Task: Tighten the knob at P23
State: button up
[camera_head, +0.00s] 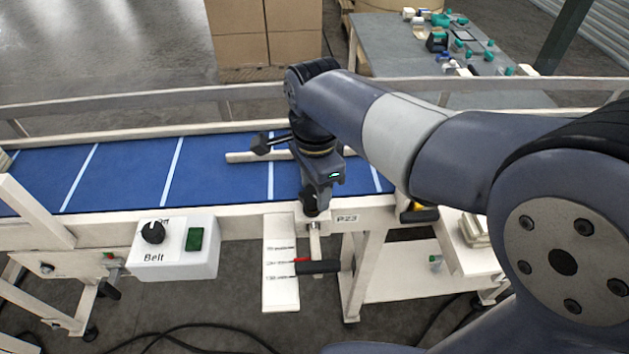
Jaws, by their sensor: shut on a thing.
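The P23 label (347,218) is on the cream side rail of the conveyor, near the middle of the view. Just left of it is a dark knob (311,209), partly covered by my gripper. My gripper (314,198) points down at the rail's near edge and is shut on the knob. The fingertips and the knob are both dark, so the exact grip is hard to make out. Below hangs a white scale plate (281,290) with a red pointer and a black handle (318,267) beside it.
A blue conveyor belt (130,172) with white stripes runs behind the rail. A Belt control box (175,262) with a black dial and green button is to the left. A guide bar (240,157) lies above the belt.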

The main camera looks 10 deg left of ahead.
aim_at(316, 195)
jog(key=m, duration=0.4)
jog(key=shift+r+m+p, duration=0.25)
jog(key=shift+m+p, duration=0.05)
jog(key=shift+p, duration=0.1)
jog(key=shift+s+m, duration=0.1)
jog(key=shift+m, duration=1.5)
jog(key=o, duration=1)
jog(key=shift+s+f, duration=0.1)
jog(key=shift+f, duration=0.1)
notch_tip(316, 195, up, 11)
jog(key=shift+f, duration=0.1)
